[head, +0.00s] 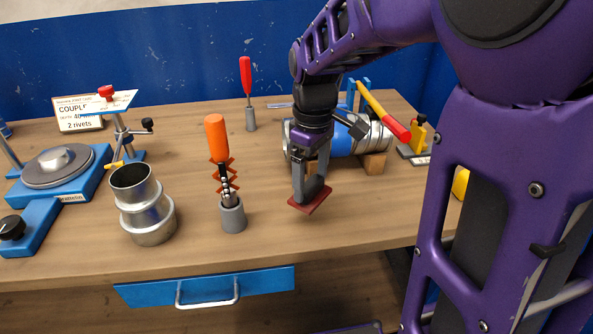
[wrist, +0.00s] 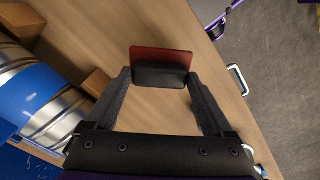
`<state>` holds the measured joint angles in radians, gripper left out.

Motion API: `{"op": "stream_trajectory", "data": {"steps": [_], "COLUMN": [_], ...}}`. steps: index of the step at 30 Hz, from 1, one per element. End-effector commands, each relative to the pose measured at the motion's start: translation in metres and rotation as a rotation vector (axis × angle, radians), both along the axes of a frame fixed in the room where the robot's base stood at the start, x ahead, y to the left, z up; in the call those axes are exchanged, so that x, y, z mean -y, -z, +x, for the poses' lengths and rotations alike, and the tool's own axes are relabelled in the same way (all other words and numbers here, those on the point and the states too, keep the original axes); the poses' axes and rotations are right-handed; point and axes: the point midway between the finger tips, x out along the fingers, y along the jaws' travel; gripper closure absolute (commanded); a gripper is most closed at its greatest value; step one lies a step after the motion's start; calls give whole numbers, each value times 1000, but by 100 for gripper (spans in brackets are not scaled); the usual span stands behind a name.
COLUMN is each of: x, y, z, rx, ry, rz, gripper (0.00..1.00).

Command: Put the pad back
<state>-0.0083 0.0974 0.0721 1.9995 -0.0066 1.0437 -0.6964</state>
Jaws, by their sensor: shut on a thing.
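The pad (head: 311,201) is a flat red-brown piece with a dark back. My gripper (head: 309,184) is shut on it and holds it near the front edge of the workbench, to the right of the grey cup with the orange-handled tool. In the wrist view, the pad's red face (wrist: 165,56) and its black grip (wrist: 160,77) show between the two dark fingertips. The pad appears a little above the bench top and tilted; I cannot tell its exact height.
The wooden bench (head: 270,220) holds an orange-handled tool (head: 217,140) in a grey cup, a metal reducer (head: 146,210), a blue turntable device (head: 60,175) and a red-handled tool (head: 246,78). A silver-and-blue duct (head: 342,141) rests on wooden blocks behind my gripper. A blue drawer (head: 205,287) is below.

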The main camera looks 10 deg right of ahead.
Motion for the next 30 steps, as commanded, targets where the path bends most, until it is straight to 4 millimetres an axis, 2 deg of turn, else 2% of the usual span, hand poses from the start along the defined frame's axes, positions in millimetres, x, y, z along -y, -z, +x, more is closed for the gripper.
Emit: {"op": "stream_trajectory", "data": {"steps": [10, 24, 25, 27, 30], "x": [0, 0, 0, 0, 0], "y": [49, 57, 56, 55, 55], "z": [0, 0, 0, 0, 0], "rx": [0, 1, 1, 1, 1], "ry": [0, 0, 0, 0, 0], "rz": [0, 0, 0, 0, 0], "gripper": [65, 65, 8, 0, 0]}}
